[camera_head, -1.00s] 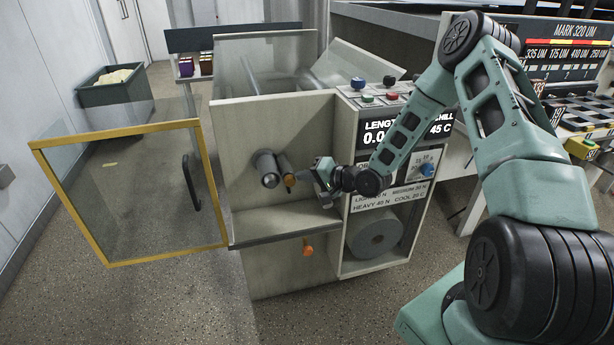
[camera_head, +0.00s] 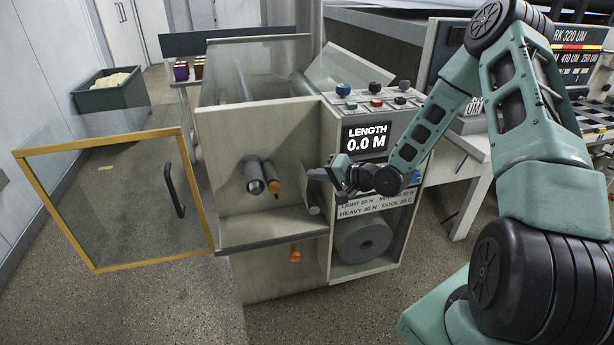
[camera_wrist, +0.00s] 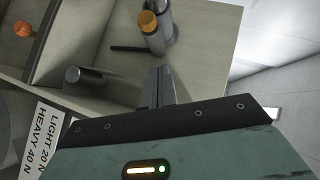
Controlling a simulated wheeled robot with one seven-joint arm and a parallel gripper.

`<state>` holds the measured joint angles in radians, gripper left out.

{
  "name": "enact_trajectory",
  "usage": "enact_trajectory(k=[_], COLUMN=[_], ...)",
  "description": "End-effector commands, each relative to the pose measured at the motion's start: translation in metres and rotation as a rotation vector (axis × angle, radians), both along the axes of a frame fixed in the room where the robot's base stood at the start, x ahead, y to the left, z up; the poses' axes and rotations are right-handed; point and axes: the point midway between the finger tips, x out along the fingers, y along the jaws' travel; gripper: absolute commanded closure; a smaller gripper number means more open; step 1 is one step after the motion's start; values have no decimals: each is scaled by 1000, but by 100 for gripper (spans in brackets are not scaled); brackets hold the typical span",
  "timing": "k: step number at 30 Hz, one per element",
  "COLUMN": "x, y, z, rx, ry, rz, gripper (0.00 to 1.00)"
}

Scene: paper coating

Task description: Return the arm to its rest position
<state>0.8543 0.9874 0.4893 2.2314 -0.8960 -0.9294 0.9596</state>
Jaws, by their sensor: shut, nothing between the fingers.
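My gripper (camera_head: 322,183) is shut and empty at the end of my bent green arm. In the head view it hovers in front of the coating machine (camera_head: 262,130), just right of its open bay and beside the label panel. In the wrist view the shut fingers (camera_wrist: 160,86) point toward the bay's pale back wall. Two short rollers stick out there, a grey one (camera_head: 255,187) and an orange-tipped one (camera_head: 273,188). The fingers appear apart from both.
A yellow-framed glass door (camera_head: 105,262) stands open at left. A paper roll (camera_head: 365,241) sits in the lower right bay. An orange knob (camera_head: 296,255) is below the shelf. A grey bin (camera_head: 110,97) stands far left. A bench (camera_head: 478,147) is right. Floor in front is clear.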

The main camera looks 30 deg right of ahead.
Motion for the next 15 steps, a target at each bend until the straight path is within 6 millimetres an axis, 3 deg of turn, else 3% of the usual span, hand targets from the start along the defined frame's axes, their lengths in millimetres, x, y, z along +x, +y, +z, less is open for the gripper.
enact_trajectory(k=[6,15], x=[-26,-34], y=[-13,-15], z=[12,15], rx=[0,0], ry=[-1,0], rz=[-2,-1], gripper=[100,100])
